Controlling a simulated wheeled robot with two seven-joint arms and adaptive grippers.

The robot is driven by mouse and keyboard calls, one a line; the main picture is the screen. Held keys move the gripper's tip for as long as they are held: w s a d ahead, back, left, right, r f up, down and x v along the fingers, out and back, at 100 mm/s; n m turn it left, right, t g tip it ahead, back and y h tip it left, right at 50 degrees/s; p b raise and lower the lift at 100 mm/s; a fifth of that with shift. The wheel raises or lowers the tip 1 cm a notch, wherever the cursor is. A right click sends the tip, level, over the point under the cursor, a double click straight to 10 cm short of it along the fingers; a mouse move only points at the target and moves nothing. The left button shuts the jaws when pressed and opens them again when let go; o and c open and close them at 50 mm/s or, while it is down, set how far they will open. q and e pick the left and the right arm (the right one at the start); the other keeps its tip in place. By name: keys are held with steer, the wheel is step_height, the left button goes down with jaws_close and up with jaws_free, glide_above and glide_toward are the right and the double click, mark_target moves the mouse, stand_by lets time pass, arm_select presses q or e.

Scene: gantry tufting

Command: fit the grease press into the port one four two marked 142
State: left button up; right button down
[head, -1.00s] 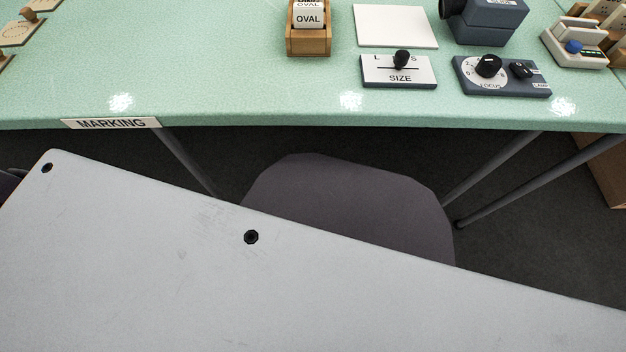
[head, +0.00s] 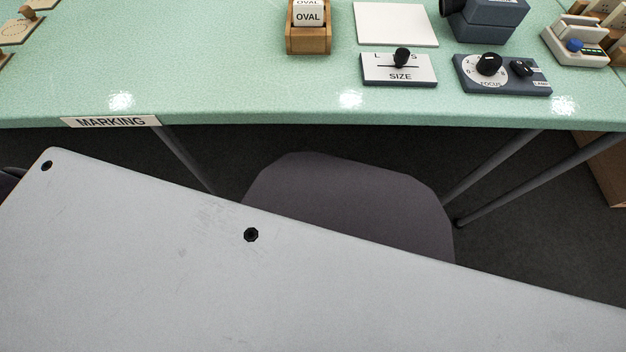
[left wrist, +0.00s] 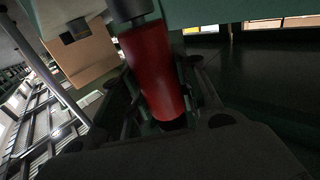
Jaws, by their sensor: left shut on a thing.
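In the left wrist view a red cylinder (left wrist: 155,72), which looks like the grease press, stands between the dark fingers of my left gripper (left wrist: 157,88). The gripper is shut on it. A darker end of the cylinder shows at the top of that view, close to a pale green surface; I cannot tell whether they touch. The lower end is hidden by the gripper. No port marked 142 can be read in either view. My right gripper is not in view, and neither gripper shows in the head view.
In the head view a green table (head: 215,95) labelled MARKING (head: 110,121) carries a SIZE slider panel (head: 399,70), a FOCUS dial panel (head: 502,74), a white plate (head: 396,24) and a wooden OVAL block holder (head: 308,42). A grey chair (head: 345,195) stands before it.

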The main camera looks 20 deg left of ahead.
mark_target(313, 173)
arm_select(q)
steer(key=shift+f, duration=0.2)
steer(key=o, duration=1.2)
steer(key=shift+f, duration=0.1)
steer(key=shift+r, duration=5)
steer(key=shift+w+r, duration=0.1)
steer(key=shift+w, duration=0.05)
